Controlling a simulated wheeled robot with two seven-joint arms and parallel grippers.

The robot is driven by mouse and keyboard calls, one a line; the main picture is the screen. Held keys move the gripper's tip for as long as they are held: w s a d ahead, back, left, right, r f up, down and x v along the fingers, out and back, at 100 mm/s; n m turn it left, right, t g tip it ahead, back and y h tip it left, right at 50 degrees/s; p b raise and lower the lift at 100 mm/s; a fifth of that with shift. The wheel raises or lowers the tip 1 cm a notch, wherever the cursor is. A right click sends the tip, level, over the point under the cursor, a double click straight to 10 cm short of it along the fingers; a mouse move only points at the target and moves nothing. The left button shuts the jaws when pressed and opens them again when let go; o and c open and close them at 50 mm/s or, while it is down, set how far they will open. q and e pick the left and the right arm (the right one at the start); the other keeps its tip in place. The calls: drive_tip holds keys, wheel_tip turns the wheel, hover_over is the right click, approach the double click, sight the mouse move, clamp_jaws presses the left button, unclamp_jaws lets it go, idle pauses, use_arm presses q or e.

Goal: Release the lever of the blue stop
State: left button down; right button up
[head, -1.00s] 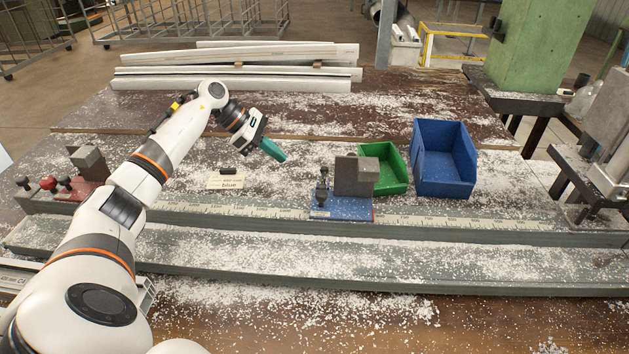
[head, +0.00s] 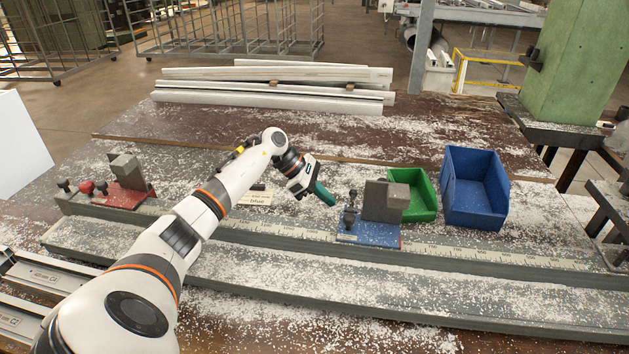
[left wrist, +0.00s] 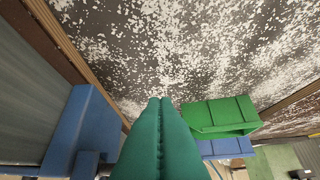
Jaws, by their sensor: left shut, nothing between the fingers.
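The blue stop (head: 368,233) sits on the long scaled rail, with a grey block (head: 385,201) on its right part. Its dark lever with knobs (head: 350,207) stands upright at its left part. My left gripper (head: 329,197), with green fingers, is just left of and behind the lever, apart from it in the picture. In the left wrist view its fingers (left wrist: 158,103) are pressed together with nothing between them. A blue shape (left wrist: 72,130) shows left of the fingers there; I cannot tell surely whether it is the stop. My right gripper is not in view.
A green bin (head: 424,200) and a blue bin (head: 477,190) stand behind and right of the stop. A red stop (head: 128,196) sits at the rail's left end. A card reading "blue" (head: 258,199) lies behind my arm. White profiles (head: 270,88) lie at the back. Pale chips cover the bench.

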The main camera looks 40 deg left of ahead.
sight(352, 201)
use_arm(q)
drive_tip(key=shift+x, duration=1.05)
drive_tip(key=shift+w+d+r+p, duration=0.25)
drive_tip(key=shift+d+r+p, duration=0.3)
drive_tip(key=shift+r, duration=0.25)
drive_tip(key=shift+w+d+r+p, duration=0.25)
drive_tip(key=shift+d+r+p, duration=0.2)
drive_tip(key=shift+r+p, duration=0.25)
drive_tip(key=shift+r+t+b, duration=0.15)
drive_tip(key=shift+t+b, duration=0.15)
drive_tip(key=shift+b, duration=0.3)
